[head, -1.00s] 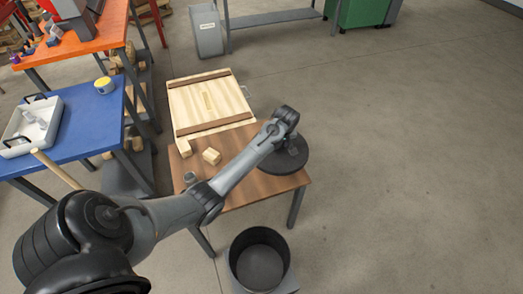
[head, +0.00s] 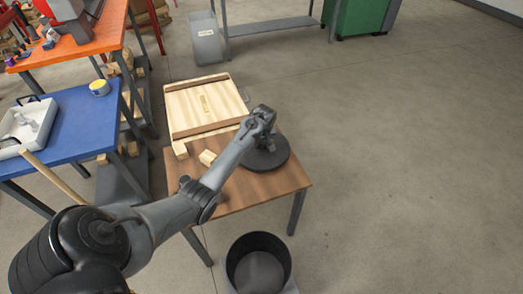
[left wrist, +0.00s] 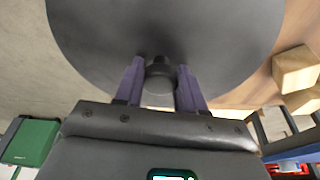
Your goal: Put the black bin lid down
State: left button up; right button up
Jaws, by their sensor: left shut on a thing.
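The black bin lid (head: 279,157) is a round dark disc with a knob (left wrist: 160,68) on top. It appears over the back right part of the small brown wooden table (head: 255,190). My left gripper (head: 264,143) is above the lid. In the left wrist view the purple-grey fingers of my left gripper (left wrist: 160,82) are shut on the knob, one on each side. The lid looks about level; I cannot tell whether it touches the table. The open black bin (head: 258,262) stands at the front below the table. My right gripper is not in view.
A wooden block (head: 207,158) lies on the table to the left of the lid. A pale wooden crate or panel (head: 205,101) is behind the table. A blue table (head: 75,135) with a white tray (head: 15,142) is at the left. The floor on the right is clear.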

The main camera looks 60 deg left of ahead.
aim_at(262, 146)
pick_arm(q)
jog(key=shift+f+b, duration=1.1)
jog(key=shift+f, duration=0.9)
jog(key=shift+f, duration=0.1)
jog(key=o, duration=1.1)
jog(key=shift+o, duration=0.2)
